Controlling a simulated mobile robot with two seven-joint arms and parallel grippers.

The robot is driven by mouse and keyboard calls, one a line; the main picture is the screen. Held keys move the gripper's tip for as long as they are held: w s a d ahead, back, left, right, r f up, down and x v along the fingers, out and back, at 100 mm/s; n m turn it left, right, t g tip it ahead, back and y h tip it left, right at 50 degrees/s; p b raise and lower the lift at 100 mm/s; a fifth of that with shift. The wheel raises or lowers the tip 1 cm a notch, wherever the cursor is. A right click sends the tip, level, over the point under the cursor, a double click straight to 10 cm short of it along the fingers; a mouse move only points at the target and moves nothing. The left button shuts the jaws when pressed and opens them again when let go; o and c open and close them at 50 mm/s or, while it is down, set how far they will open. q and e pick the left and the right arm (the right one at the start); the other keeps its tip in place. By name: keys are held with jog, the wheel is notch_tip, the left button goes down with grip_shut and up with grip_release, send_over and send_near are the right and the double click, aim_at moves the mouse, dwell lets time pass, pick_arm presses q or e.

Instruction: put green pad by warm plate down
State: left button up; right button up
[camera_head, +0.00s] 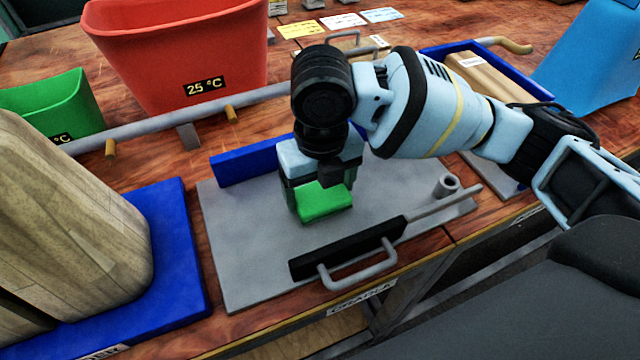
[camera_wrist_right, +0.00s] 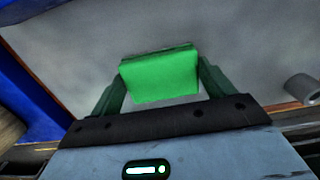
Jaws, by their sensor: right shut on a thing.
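The green pad (camera_head: 325,202) is a small flat block between the fingers of my right gripper (camera_head: 318,203). In the right wrist view the green pad (camera_wrist_right: 160,76) sits between the two dark green fingers of my right gripper (camera_wrist_right: 162,82). The gripper is shut on it, pointing down over the grey plate (camera_head: 235,255). I cannot tell whether the pad touches the plate. No plate is visibly marked as warm. My left gripper is not in view.
A blue block (camera_head: 245,165) stands at the plate's back edge. A black bar with a grey handle (camera_head: 350,250) lies along its front. A wooden block (camera_head: 75,210) stands on a blue base (camera_head: 180,260) at left. Red (camera_head: 180,50) and green (camera_head: 50,105) bins stand behind.

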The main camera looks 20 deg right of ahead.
aim_at(320, 193)
jog(key=shift+f, duration=0.15)
jog(key=o, duration=1)
jog(key=shift+c, duration=0.2)
notch_tip(320, 193, up, 12)
jog(key=p, duration=0.2)
jog(key=shift+r, duration=0.2)
jog(key=shift+s, duration=0.1)
